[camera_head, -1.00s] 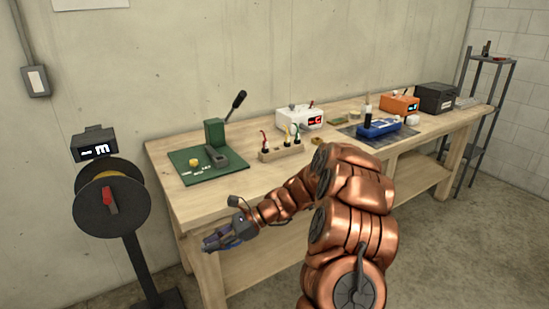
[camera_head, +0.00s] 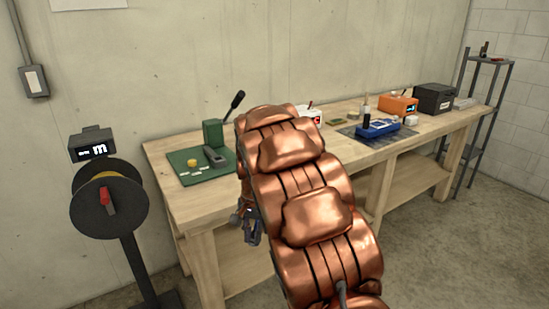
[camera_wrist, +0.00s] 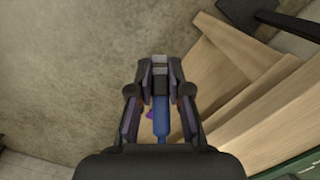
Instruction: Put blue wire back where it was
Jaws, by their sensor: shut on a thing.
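My gripper (camera_head: 251,232) is low in front of the bench's near edge in the head view, partly behind my arm. In the wrist view my gripper (camera_wrist: 160,85) points down over the floor, with its fingers closed around a blue thing, which I take to be the blue wire (camera_wrist: 161,122). Only a short blue stretch shows between the fingers, with a small purple spot beside it. The wire cannot be made out in the head view. My arm hides the middle of the bench, including the wooden block with upright coloured wires.
The wooden bench (camera_head: 195,215) runs along the wall. On it are a green lever press (camera_head: 214,132), a partly hidden white box (camera_head: 313,117), a blue tool (camera_head: 378,128) and an orange box (camera_head: 398,104). A wire spool stand (camera_head: 110,200) stands left; floor lies clear on the right.

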